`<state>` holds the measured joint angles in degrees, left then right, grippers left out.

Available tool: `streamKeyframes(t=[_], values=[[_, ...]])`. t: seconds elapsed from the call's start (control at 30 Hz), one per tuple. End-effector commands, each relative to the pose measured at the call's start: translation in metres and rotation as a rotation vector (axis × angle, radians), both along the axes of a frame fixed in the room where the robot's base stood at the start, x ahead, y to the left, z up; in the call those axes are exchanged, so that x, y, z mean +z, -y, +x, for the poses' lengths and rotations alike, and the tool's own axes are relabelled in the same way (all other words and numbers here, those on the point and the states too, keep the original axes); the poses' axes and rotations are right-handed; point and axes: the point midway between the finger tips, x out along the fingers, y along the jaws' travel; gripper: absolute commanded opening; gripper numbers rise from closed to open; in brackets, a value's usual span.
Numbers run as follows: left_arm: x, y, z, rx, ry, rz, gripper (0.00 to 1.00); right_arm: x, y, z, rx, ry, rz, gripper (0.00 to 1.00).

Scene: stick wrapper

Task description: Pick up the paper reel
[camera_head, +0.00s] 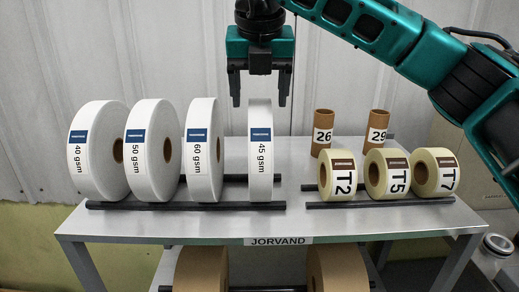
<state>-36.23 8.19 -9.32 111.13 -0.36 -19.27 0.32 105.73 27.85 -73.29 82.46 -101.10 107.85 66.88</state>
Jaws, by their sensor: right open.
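Several white paper reels stand upright in a row on the left of the metal table: the 40 gsm reel (92,172), the 50 gsm reel (145,172), the 60 gsm reel (201,172) and the narrower 45 gsm reel (261,172). They rest on black rails (120,206). My right gripper (261,98) is open, pointing down over the top of the 45 gsm reel, with one finger to each side. I cannot tell whether the fingers touch it. My left gripper is not in view.
Cream tape rolls T2 (342,194), T5 (396,192) and T7 (445,191) lie on rails at the right. Cardboard cores 26 (323,148) and 29 (377,148) stand behind. Brown rolls (200,270) sit on the shelf below the table (160,230). A corrugated wall (110,50) is behind.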

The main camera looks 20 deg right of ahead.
Motion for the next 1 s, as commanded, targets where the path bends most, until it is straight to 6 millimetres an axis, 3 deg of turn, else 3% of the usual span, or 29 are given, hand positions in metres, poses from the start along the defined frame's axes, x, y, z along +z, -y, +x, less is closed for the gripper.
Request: streamKeyframes(t=[0.4, 0.67, 1.0], values=[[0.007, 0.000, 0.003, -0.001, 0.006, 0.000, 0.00, -0.045, 0.007, 0.021, 0.000, -0.001, 0.000, 0.72], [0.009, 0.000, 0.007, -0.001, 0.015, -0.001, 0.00, -0.048, 0.008, 0.022, 0.000, 0.000, 0.000, 0.72], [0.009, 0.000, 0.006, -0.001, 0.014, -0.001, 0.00, -0.047, 0.008, 0.022, 0.000, 0.000, 0.001, 0.42]])
